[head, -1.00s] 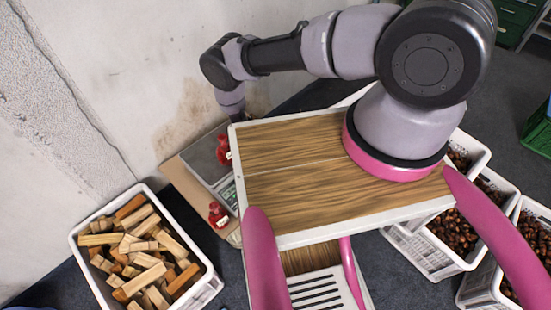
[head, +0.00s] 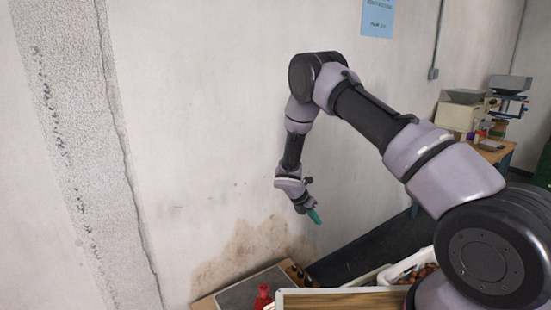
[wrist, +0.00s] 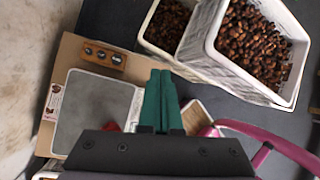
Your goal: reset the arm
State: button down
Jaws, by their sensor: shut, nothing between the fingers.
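My gripper (head: 314,215) is raised in front of the wall in the head view, its teal fingers pointing down and to the right. In the wrist view my gripper (wrist: 161,76) shows its green fingers side by side, shut and empty. Below it lies a grey scale plate (wrist: 92,112) on a cardboard-coloured board (wrist: 62,72). The fingers are apart from everything below them.
White crates of chestnuts (wrist: 223,68) stand past the fingers at the upper right of the wrist view. A red object (head: 262,297) is at the bottom of the head view. A machine (head: 459,113) stands at the back right.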

jog(key=s+d+r+m+y, duration=0.1)
jog(key=s+d+r+m, duration=0.35)
jog(key=r, duration=0.75)
jog(key=s+d+r+m+y, duration=0.1)
jog(key=r+m+y, duration=0.1)
jog(key=r+m, duration=0.7)
jog(key=s+d+r+m+y, duration=0.1)
jog(key=s+d+r+m, duration=0.15)
jog(key=r, duration=1.15)
jog(key=s+r+m+t+y, duration=0.1)
jog(key=s+r+m, duration=0.4)
jog(key=s, duration=0.3)
jog(key=s+d+r+m+t+y, duration=0.1)
jog(key=s+r+m+t, duration=0.1)
jog(key=s+r+m, duration=0.3)
jog(key=s+r+m+t+y, duration=0.2)
jog(key=s+r+m, duration=0.3)
jog(key=s, duration=0.6)
jog(key=shift+s+d+m, duration=0.15)
jog(key=shift+s+m, duration=0.25)
jog(key=shift+m, duration=0.1)
jog(key=shift+w+r, duration=0.1)
